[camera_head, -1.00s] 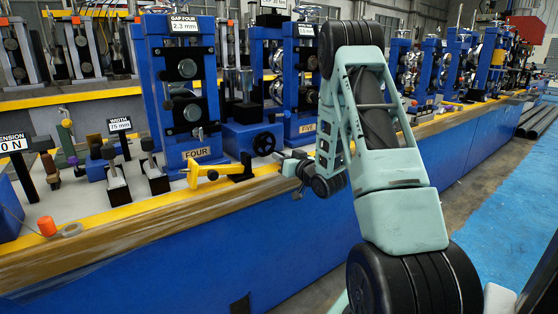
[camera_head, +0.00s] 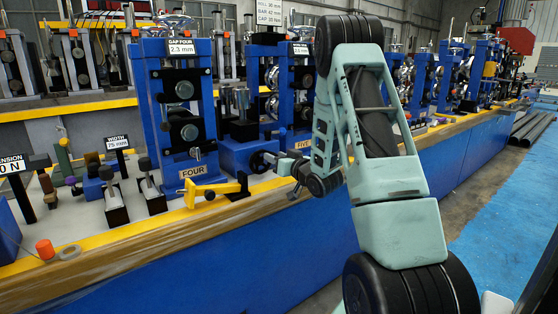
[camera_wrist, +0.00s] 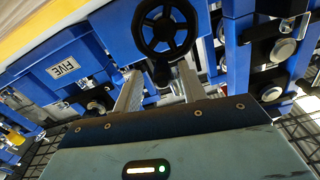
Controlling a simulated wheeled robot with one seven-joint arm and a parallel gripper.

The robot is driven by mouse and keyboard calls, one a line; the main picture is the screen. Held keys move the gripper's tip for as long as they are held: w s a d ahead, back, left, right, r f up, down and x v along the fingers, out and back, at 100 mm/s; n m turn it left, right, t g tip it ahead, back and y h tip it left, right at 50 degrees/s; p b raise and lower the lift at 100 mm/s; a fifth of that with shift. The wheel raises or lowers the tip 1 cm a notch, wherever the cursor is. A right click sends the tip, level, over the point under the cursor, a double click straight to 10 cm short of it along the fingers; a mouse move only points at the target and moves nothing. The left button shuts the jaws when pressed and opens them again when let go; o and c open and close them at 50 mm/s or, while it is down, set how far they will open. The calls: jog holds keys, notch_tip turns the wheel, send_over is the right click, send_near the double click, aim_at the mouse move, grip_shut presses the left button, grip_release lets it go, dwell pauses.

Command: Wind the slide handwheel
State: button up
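The slide handwheel is a black spoked wheel (camera_wrist: 164,28) at the top middle of the wrist view, on a blue housing. In the head view the handwheel (camera_head: 261,161) shows at the right of the blue box beside stand FOUR, partly covered by my gripper (camera_head: 282,165). In the wrist view the two pale fingers of my gripper (camera_wrist: 158,72) stand apart below the wheel's rim. A dark knob (camera_wrist: 160,73) lies between them in the picture, with gaps visible at both sides. I cannot tell whether the fingertips touch anything.
Blue stand FOUR (camera_head: 180,105) rises left of the handwheel. A yellow tool (camera_head: 210,191) lies near the bench's front edge. The blue floor (camera_head: 500,215) at right is clear.

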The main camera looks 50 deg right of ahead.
jog(key=v, duration=0.6)
jog(key=shift+b, duration=0.4)
jog(key=p+v, duration=1.4)
jog(key=v, duration=0.3)
jog(key=shift+s+p, duration=0.25)
jog(key=shift+p, duration=0.1)
jog(key=shift+f, duration=0.1)
